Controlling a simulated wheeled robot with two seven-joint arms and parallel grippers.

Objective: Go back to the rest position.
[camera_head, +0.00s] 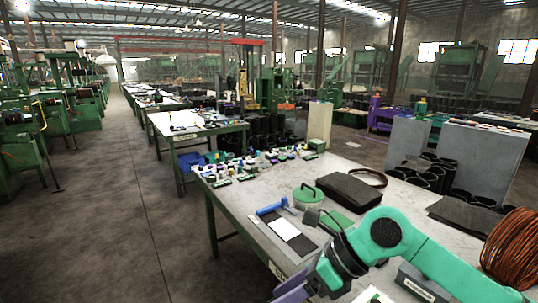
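My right arm, green with dark joints, comes in from the right and bends down across the near part of the worktable (243,205). A grey-purple part of my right gripper (294,289) shows at the bottom edge; its fingertips are cut off or hidden, so I cannot tell its opening or whether it holds anything. My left arm and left gripper are out of view.
A blue-handled tool (271,207), white card (285,229), round green lidded thing (308,197), black flat case (350,190) and copper coil (512,249) lie on the table. Small parts crowd its far end. Grey panels (488,155) stand behind. Floor at left is clear.

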